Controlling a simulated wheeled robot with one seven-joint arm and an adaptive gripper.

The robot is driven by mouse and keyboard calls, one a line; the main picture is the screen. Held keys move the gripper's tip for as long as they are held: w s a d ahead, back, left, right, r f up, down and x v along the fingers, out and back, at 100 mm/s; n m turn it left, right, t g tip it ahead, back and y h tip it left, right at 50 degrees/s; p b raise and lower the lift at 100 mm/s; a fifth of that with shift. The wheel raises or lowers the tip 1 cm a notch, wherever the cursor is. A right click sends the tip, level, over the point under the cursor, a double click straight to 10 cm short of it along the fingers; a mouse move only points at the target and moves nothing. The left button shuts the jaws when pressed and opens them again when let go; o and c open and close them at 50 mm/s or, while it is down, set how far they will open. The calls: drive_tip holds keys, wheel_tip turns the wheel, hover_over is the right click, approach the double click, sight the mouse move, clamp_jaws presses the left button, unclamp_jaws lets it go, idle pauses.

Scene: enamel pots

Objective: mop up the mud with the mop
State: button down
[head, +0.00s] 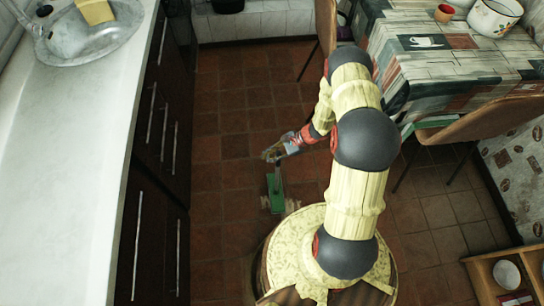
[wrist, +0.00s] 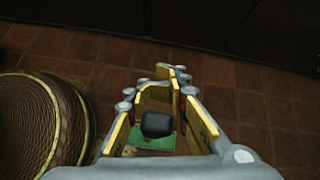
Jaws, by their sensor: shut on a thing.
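My gripper (head: 271,154) hangs low over the tiled floor, left of my arm in the head view. It is shut on the mop's upright handle. The mop has a flat green head (head: 277,194) at floor level below the gripper. In the wrist view the dark handle end (wrist: 157,124) sits between the yellow-padded fingers, with the green head (wrist: 150,141) beneath it. A pale brownish patch (head: 291,206) shows beside the green head; I cannot tell whether it is mud or part of the mop. The floor under the head is hidden.
Dark cabinets with a pale counter (head: 70,170) and sink (head: 90,35) line the left. A cloth-covered table (head: 430,60) and a chair (head: 480,120) stand at right. A small wooden shelf (head: 485,275) is at lower right. Open tiled floor (head: 230,100) lies beyond the mop.

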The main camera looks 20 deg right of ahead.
drive_tip(key=w+a+r+p, duration=0.1)
drive_tip(key=w+a+r, duration=0.1)
drive_tip(key=a, duration=0.5)
drive_tip(key=shift+w+a+r, duration=0.15)
drive_tip(key=shift+a+r, duration=0.15)
drive_tip(key=shift+r, duration=0.5)
